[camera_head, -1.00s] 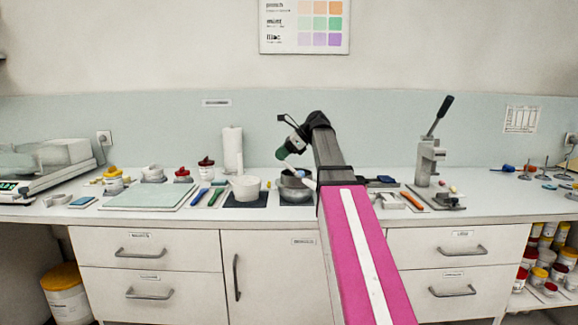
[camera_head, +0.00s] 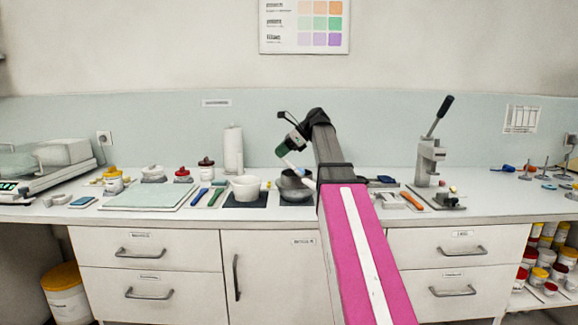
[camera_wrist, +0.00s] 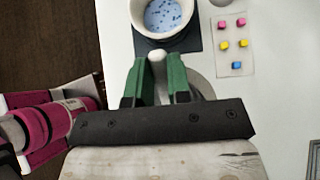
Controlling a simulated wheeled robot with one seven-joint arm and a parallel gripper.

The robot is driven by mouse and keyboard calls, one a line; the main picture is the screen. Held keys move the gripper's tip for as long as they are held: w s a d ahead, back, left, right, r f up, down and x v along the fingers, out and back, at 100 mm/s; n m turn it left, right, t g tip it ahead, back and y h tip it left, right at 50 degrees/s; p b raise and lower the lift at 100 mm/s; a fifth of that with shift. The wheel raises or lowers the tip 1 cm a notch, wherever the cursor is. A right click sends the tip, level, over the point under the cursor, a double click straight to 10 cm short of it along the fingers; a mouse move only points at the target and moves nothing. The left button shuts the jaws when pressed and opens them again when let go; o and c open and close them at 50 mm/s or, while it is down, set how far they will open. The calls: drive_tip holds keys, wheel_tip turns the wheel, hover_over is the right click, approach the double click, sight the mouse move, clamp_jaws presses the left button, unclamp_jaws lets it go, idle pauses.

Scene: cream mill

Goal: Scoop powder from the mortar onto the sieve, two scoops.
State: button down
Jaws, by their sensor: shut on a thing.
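The white mortar (camera_head: 245,193) stands on a dark mat left of the grey sieve bowl (camera_head: 293,193). In the wrist view the mortar (camera_wrist: 140,22) holds blue speckled powder (camera_wrist: 163,14). My gripper (camera_head: 286,149), with green fingers, is above the grey bowl. It is shut on a thin pale tool (camera_head: 293,166), apparently the scoop, which slants down right towards that bowl. In the wrist view a rounded whitish end (camera_wrist: 158,56) shows between my fingers (camera_wrist: 160,80). The grey bowl is mostly hidden there. I cannot tell whether powder lies on the sieve.
Blue and green tools (camera_head: 215,197) lie left of the mat beside a pale board (camera_head: 148,196). A paper roll (camera_head: 232,150) stands behind. A lever press (camera_head: 432,163) stands to the right. Small pink, yellow and blue cubes (camera_wrist: 232,45) sit on a white card.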

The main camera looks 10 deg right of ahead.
drive_tip(key=shift+r, duration=3)
drive_tip(key=shift+s, duration=0.1)
